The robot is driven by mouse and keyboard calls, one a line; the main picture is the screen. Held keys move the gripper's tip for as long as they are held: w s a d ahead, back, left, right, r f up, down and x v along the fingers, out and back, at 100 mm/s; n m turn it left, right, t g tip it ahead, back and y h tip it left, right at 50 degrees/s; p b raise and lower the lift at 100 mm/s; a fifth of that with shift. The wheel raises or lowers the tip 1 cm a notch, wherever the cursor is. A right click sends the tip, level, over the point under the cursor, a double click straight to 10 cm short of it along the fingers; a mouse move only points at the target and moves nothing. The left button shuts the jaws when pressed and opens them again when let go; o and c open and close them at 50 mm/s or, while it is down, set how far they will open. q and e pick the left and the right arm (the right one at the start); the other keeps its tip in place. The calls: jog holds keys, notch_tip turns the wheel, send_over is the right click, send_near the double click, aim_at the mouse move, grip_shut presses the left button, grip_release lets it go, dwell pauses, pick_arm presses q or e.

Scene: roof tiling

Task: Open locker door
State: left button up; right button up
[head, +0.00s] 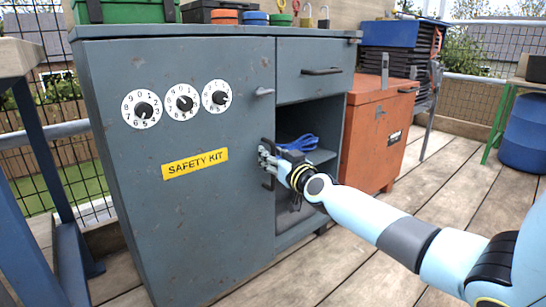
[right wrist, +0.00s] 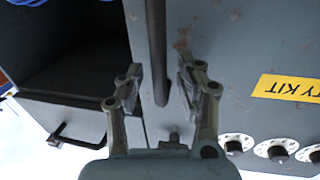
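The grey locker door (head: 215,235) carries a yellow SAFETY KIT label (head: 195,163) and three white number dials (head: 184,102). It looks shut against the locker body. A small grey latch (head: 264,91) sits near its upper right edge. My right gripper (head: 268,160) is at the dark vertical door handle, hiding part of it. In the right wrist view, the handle (right wrist: 157,45) runs between the two fingers of my right gripper (right wrist: 160,85). The fingers are apart, with gaps visible beside the bar. My left gripper is not in view.
Right of the door are a drawer (head: 315,70) and an open compartment holding a blue coiled cord (head: 298,143). A rusty orange cabinet (head: 376,135) stands to the right. A blue-legged bench (head: 45,150) stands close on the left. Wooden decking in front is clear.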

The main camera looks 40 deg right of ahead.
grip_shut()
dwell(0.5)
